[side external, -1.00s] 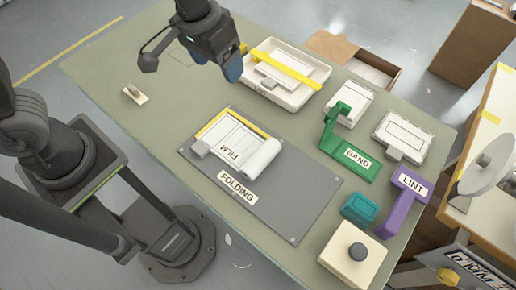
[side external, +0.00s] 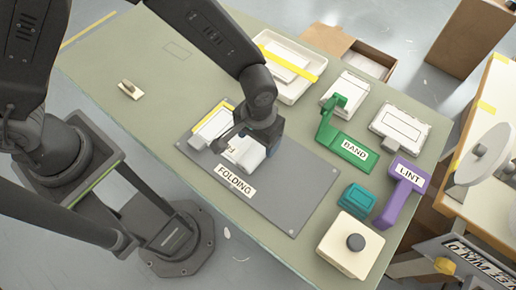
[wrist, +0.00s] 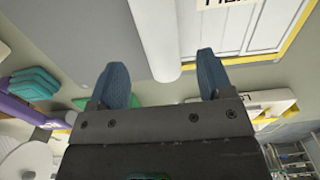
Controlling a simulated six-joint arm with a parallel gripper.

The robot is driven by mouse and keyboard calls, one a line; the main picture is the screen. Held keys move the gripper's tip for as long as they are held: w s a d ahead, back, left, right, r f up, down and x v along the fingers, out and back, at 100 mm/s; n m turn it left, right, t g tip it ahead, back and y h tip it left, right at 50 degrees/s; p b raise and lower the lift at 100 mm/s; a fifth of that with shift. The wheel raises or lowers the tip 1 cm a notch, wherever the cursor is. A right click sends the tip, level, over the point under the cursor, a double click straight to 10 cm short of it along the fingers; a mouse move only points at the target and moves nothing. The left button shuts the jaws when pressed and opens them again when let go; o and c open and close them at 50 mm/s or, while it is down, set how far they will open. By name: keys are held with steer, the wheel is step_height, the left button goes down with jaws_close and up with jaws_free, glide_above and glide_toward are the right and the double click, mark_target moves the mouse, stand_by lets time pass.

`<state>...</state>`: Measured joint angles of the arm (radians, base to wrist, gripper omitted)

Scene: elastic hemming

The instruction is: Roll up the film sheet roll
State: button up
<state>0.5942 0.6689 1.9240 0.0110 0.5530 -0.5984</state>
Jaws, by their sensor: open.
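The film sheet (side external: 247,159) is white, with a rolled end and a yellow strip along its far edge. It lies on the grey FOLDING board (side external: 290,205), partly hidden by my arm. My gripper (wrist: 160,78) is open over the rolled end. In the wrist view the white roll (wrist: 157,40) runs between the two blue fingers, with a gap on each side, and the flat sheet lies to its right. I cannot tell how far above the roll the fingertips are.
A green BAND holder (side external: 345,144), a purple LINT holder (side external: 402,192), a teal block (side external: 358,199) and a cream box with a dark knob (side external: 350,248) stand to the right. A white tray with a yellow strip (side external: 290,66) is behind. The table's left side is mostly clear.

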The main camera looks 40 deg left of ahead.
mark_target(246, 148)
step_height(246, 148, down, 6)
steer(key=shift+f, duration=0.1)
stand_by(0.4)
steer(key=c, duration=1.3)
steer(key=shift+a, duration=2)
steer(key=o, duration=1.3)
